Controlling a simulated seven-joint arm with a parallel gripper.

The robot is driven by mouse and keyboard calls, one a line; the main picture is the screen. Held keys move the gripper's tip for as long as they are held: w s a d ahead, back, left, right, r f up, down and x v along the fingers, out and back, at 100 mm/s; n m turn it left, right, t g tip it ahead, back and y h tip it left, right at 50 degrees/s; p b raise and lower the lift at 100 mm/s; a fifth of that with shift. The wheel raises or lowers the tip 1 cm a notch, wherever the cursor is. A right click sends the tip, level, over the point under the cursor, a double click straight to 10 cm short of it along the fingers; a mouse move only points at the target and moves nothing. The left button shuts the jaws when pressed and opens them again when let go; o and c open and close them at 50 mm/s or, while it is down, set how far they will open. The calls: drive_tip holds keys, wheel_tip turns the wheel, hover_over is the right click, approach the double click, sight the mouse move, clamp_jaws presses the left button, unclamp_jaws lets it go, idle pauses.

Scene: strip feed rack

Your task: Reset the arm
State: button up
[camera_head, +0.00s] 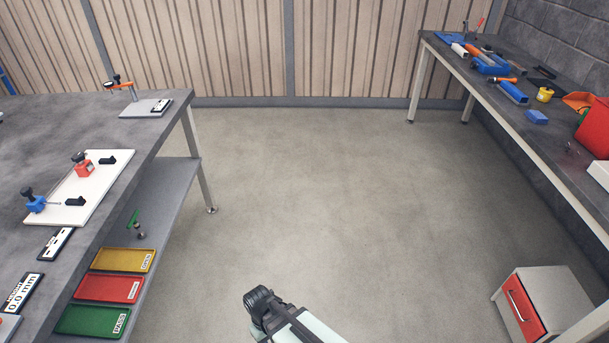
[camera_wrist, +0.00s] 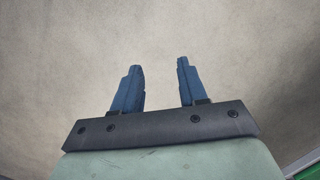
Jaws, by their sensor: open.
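My gripper (camera_wrist: 160,88) shows in the wrist view with its two blue fingers apart and nothing between them. Behind the fingers, the wrist view shows only plain floor, with a sliver of green at the lower right corner. In the head view, part of my arm (camera_head: 290,318) shows at the bottom middle, over the open floor and to the right of the left workbench. I cannot make out the fingers in the head view. The arm touches nothing that I can see.
The left workbench (camera_head: 60,130) holds a white plate (camera_head: 98,187) with red and blue fixtures. Yellow (camera_head: 122,260), red (camera_head: 108,288) and green (camera_head: 92,320) trays lie on its lower shelf. A tool-covered bench (camera_head: 450,58) and a drawer cabinet (camera_head: 540,290) stand right. The middle floor is clear.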

drive_tip(key=s+d+f+m+g, duration=0.2)
drive_tip(key=s+d+f+m, duration=0.2)
drive_tip(key=d, duration=0.9)
drive_tip(key=s+d+f+m+g+y, duration=0.1)
drive_tip(key=s+d+f+m+g, duration=0.2)
drive_tip(key=d, duration=1.1)
drive_tip(key=s+f, duration=0.3)
drive_tip(key=s, duration=0.3)
drive_tip(key=shift+d+f+m, duration=0.15)
drive_tip(key=shift+f+m, duration=0.2)
drive_tip(key=shift+m, duration=0.05)
